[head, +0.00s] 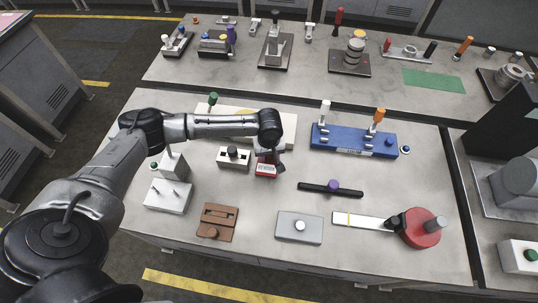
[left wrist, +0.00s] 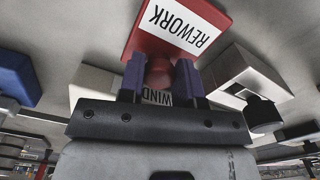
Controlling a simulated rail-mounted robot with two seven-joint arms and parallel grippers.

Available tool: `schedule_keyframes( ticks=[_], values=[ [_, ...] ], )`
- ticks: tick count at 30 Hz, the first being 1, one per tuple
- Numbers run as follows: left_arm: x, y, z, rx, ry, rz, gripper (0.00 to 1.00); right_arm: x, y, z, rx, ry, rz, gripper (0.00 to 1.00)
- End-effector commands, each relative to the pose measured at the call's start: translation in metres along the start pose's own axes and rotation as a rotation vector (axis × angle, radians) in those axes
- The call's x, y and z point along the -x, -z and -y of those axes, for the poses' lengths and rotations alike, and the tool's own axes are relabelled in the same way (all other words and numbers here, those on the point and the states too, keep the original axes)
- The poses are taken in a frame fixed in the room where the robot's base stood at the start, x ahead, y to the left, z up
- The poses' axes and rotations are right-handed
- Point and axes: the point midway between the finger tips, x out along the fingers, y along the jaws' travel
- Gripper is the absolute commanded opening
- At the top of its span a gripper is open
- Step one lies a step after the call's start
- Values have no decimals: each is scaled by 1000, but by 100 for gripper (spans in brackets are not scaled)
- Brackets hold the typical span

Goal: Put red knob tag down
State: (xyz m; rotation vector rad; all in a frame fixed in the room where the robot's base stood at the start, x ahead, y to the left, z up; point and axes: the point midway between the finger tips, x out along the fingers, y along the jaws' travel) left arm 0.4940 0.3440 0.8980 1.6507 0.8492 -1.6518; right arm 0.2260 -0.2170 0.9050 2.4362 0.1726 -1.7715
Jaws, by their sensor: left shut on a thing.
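The red knob tag (head: 266,170) is a red block with a white label, near the middle of the front table in the head view. In the left wrist view the tag (left wrist: 178,30) shows the label "REWORK" upside down, and its red knob sits between the two purple fingers. My left gripper (left wrist: 160,78) is shut on that knob. In the head view my left gripper (head: 268,152) is right above the tag. I cannot tell whether the tag touches the table. My right gripper is not in view.
A white block with a black knob (head: 233,157) stands close left of the tag. A blue fixture (head: 352,140) is at the back right, and a black bar with a purple knob (head: 330,189) lies to the right. A grey plate (head: 299,227) lies in front. Bare table lies between them.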

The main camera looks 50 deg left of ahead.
Motion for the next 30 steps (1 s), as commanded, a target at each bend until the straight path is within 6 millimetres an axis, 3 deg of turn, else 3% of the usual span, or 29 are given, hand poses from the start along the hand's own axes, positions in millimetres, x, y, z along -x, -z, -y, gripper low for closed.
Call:
schedule_keyframes(
  ticks=[12,13,20,30],
  values=[
    [-5,0,0,-1,-1,0,9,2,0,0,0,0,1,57],
    [-6,0,-1,-1,-1,-1,34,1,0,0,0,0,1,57],
    [-6,0,0,-1,-1,-1,56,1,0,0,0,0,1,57],
    [-1,0,0,0,-2,-1,57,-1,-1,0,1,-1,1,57]
  ],
)
